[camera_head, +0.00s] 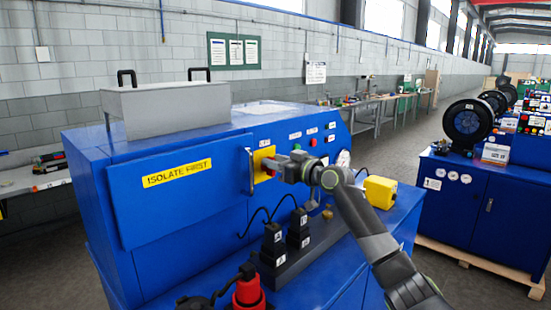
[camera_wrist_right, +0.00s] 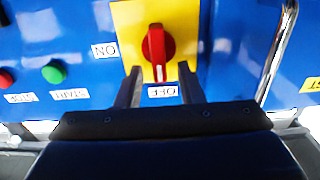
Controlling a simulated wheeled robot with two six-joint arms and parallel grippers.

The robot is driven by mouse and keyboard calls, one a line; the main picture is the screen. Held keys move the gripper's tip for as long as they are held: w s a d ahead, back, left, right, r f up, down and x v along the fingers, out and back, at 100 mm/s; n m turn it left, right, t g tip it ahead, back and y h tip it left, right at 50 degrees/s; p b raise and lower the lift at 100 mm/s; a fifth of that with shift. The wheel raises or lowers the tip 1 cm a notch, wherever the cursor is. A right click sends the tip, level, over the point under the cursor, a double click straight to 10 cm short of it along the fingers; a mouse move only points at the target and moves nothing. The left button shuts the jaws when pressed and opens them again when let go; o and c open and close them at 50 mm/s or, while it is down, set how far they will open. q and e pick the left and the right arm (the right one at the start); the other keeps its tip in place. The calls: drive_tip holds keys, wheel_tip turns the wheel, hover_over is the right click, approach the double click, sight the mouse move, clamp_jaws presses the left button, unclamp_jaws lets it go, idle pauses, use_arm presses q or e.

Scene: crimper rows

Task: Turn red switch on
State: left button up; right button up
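The red switch (camera_wrist_right: 157,46) is a rotary knob on a yellow plate (camera_wrist_right: 124,16) in the right wrist view. Its handle stands upright in that picture, its narrow end toward the OFF label (camera_wrist_right: 163,91); the ON label (camera_wrist_right: 104,51) is to the left. My right gripper (camera_wrist_right: 161,85) is open, one finger on either side of the handle's lower end, with no clear contact. In the head view the right gripper (camera_head: 277,165) is at the yellow plate (camera_head: 262,157) on the blue machine and hides the knob. My left gripper is in neither view.
The blue machine (camera_head: 165,215) has a metal handle (camera_head: 250,172) just left of the plate. Black plugs (camera_head: 273,242) with cables stand below my right arm, and a yellow box (camera_head: 380,190) is to its right. Green (camera_wrist_right: 54,72) and red buttons sit beside the switch.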

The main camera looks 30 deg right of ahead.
drive_tip(key=shift+w+a, duration=0.1)
drive_tip(key=shift+w, duration=0.15)
clamp_jaws()
drive_tip(key=shift+m, duration=0.4)
drive_tip(key=shift+w+d+f+m+p, duration=0.1)
drive_tip(key=shift+d+f+m+p, duration=0.25)
drive_tip(key=shift+m+p, duration=1.6)
drive_tip(key=shift+w+d+f+m+p, duration=0.15)
drive_tip(key=shift+d+f+m, duration=0.2)
drive_tip(key=shift+m, duration=3.45)
drive_tip(key=shift+w+d+f+m+p, duration=0.1)
drive_tip(key=shift+d+f+m+p, duration=0.25)
drive_tip(key=shift+m+p, duration=1.6)
drive_tip(key=shift+m+b, duration=0.85)
drive_tip(key=shift+m, duration=0.15)
